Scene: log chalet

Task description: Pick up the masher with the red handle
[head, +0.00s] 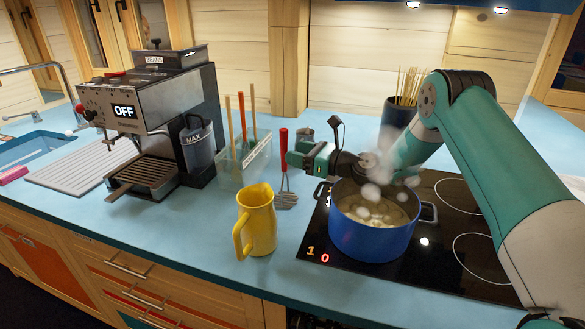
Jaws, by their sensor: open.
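The masher with the red handle (284,150) stands upright on the blue counter, with its grey slotted head (286,200) at the bottom and the handle at the top. It is between the clear utensil box and the blue pot. My gripper (292,158) is just right of the masher, at about the height of the lower handle, and points left towards it. The gripper is open; its fingertips show only small here, and I cannot tell whether they touch the shaft or stop beside it.
A steaming blue pot (372,238) stands on the black hob (480,262) under my wrist. A yellow jug (257,222) is in front of the masher. A clear box (240,168) of utensils and a coffee machine (150,112) are left. A dark container of skewers (397,117) stands behind.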

